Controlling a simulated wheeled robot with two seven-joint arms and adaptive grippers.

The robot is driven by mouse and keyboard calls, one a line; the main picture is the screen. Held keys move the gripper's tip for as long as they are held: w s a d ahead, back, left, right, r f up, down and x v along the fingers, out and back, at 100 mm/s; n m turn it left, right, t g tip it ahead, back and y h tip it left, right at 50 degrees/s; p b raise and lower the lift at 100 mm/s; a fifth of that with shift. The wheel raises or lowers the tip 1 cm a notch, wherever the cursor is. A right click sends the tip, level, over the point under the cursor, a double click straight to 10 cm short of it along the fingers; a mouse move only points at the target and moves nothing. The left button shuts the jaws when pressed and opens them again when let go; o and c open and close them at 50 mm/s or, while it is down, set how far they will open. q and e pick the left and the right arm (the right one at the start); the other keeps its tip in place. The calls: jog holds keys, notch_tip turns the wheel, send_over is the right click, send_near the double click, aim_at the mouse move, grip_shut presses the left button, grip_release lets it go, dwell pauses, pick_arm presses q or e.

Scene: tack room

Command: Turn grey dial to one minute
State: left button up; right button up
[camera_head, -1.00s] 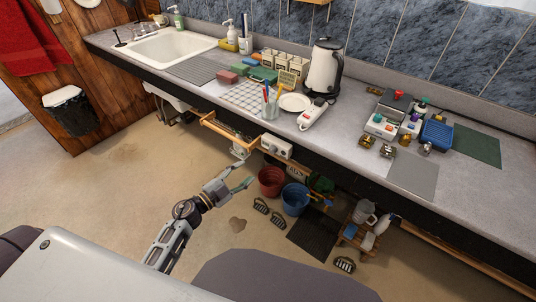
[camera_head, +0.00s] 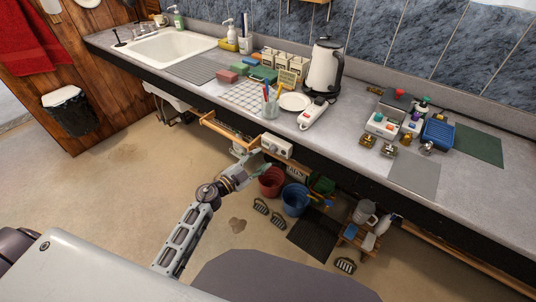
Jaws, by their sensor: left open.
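A small white box (camera_head: 277,146) is fixed at the front edge of the counter, just right of an open wooden drawer. Round features show on its face, but they are too small to tell which one is the grey dial or where it points. My left gripper (camera_head: 261,166) is open, just below and left of the box, with its teal fingertips towards it. I cannot tell whether it touches anything. My right gripper is not in view.
The open wooden drawer (camera_head: 229,134) juts out from the counter (camera_head: 345,150) close to my left gripper. A red bucket (camera_head: 271,182) and a blue bucket (camera_head: 295,199) stand on the floor below. The floor in front is mostly clear.

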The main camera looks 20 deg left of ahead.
aim_at(272, 151)
pick_arm(q)
jog(key=shift+b+x, duration=0.35)
jog(key=shift+x, duration=1.5)
jog(key=shift+w+d, duration=0.25)
jog(key=shift+w, duration=0.35)
jog(key=shift+c, duration=0.9)
jog(key=c, duration=0.9)
jog(key=shift+m+p, duration=0.35)
jog(key=shift+m, duration=0.05)
jog(key=shift+r+m+p, duration=0.1)
jog(key=shift+m+p, duration=1.2)
jog(key=shift+m, duration=0.4)
jog(key=m+p, duration=0.1)
jog(key=m, duration=0.1)
jog(key=shift+d+m+g+y, duration=0.1)
jog(key=shift+m+g+y, duration=0.2)
jog(key=m+p, duration=0.1)
jog(key=m, duration=0.1)
jog(key=shift+m+y, duration=0.3)
jog(key=shift+m, duration=0.5)
jog(key=shift+d+m, duration=0.1)
jog(key=shift+m, duration=0.2)
jog(key=shift+p, duration=0.3)
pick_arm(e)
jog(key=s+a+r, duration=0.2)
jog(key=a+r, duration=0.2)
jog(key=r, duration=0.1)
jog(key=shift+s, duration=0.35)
